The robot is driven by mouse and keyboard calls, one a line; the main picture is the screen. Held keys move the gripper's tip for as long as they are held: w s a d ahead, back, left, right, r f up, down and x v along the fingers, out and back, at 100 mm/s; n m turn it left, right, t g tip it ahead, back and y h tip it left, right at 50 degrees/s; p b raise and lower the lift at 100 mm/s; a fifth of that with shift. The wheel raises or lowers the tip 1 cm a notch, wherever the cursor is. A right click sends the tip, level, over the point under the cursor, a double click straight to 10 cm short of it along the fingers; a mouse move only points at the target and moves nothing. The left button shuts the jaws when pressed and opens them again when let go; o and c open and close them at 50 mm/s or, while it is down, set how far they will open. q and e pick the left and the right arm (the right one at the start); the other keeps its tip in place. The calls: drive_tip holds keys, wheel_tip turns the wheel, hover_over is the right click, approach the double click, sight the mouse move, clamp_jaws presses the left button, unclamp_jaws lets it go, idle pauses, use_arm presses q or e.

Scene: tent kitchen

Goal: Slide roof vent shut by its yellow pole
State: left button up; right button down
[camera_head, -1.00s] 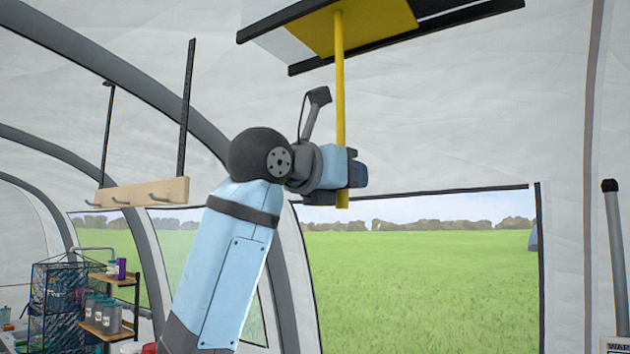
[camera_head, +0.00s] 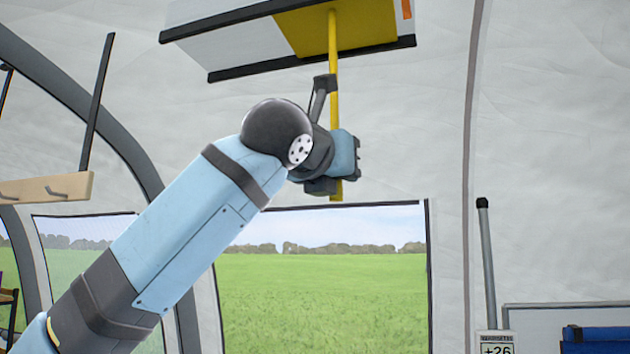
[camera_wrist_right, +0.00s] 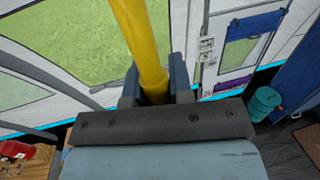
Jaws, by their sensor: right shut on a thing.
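The yellow pole (camera_head: 334,60) hangs nearly upright from the yellow vent panel (camera_head: 370,25) in the roof. The panel sits between two dark rails (camera_head: 310,60), near their right end, with a pale section to its left. My right gripper (camera_head: 345,158) is shut on the pole near its lower end, and a short yellow stub shows below the jaws. In the right wrist view the pole (camera_wrist_right: 138,40) runs down between the two fingers (camera_wrist_right: 156,88). My left gripper is in neither view.
A wooden hook rail (camera_head: 45,188) hangs at the left. A large window (camera_head: 320,290) is below the gripper. A grey post (camera_head: 487,270) and a sign (camera_head: 496,343) stand at the right. The space right of the gripper is clear.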

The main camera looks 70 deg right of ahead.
idle(0.4)
drive_tip(key=c, duration=1.3)
unclamp_jaws()
drive_tip(key=shift+s, duration=0.1)
drive_tip(key=shift+o, duration=1.4)
drive_tip(key=shift+s, duration=0.1)
drive_tip(key=shift+s+d, duration=0.1)
drive_tip(key=shift+s, duration=0.05)
drive_tip(key=w+a+b, duration=0.1)
drive_tip(key=a+b, duration=0.2)
drive_tip(key=a, duration=1)
drive_tip(key=shift+w+a, duration=0.3)
drive_tip(key=shift+a, duration=0.1)
drive_tip(key=shift+w, duration=0.1)
